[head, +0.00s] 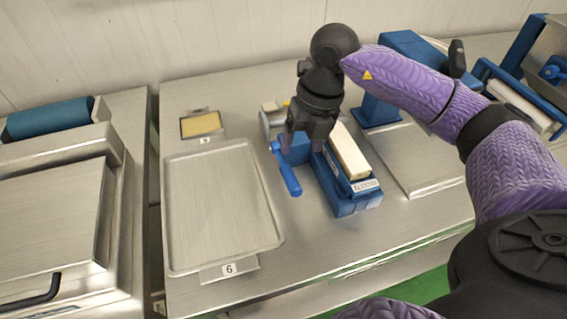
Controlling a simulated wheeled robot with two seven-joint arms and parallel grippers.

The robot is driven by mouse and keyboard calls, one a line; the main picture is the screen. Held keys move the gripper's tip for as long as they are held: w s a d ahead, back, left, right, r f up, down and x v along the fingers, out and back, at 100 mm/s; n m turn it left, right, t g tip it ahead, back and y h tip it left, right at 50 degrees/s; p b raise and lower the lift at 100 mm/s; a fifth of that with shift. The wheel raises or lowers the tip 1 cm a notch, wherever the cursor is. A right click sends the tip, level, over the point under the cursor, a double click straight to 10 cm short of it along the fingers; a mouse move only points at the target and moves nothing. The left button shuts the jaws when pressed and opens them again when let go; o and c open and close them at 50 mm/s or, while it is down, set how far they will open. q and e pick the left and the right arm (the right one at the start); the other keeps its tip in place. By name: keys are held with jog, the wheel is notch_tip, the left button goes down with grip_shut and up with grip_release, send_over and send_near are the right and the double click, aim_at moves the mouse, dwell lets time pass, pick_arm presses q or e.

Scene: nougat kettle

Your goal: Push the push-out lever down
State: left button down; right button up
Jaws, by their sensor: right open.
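The blue push-out lever (288,172) sticks out on the left side of a small blue press (352,203), its handle slanting down toward the front. A long cream block (349,156) lies along the top of the press. My right gripper (303,143) points down over the rear left part of the press, just behind the lever handle. Its two fingers are spread apart with nothing seen between them. The gripper and wrist hide the rear of the press and the lever's upper end, so I cannot tell whether they touch. My left gripper is not in view.
An empty metal tray (222,210) lies left of the press, with a number 6 card (228,268) at its front. A small framed yellow slab (201,124) sits behind it. A blue-armed machine (376,106) with a metal plate (421,160) stands to the right.

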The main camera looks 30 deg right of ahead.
aim_at(293, 178)
jog(key=f, duration=0.3)
jog(key=a+f+b, duration=0.1)
jog(key=f, duration=0.2)
jog(key=f+b, duration=0.1)
jog(key=f, duration=0.2)
jog(key=shift+w+a+f, duration=0.1)
jog(key=shift+a+f, duration=0.15)
jog(key=shift+a, duration=0.1)
grip_shut()
dwell(0.8)
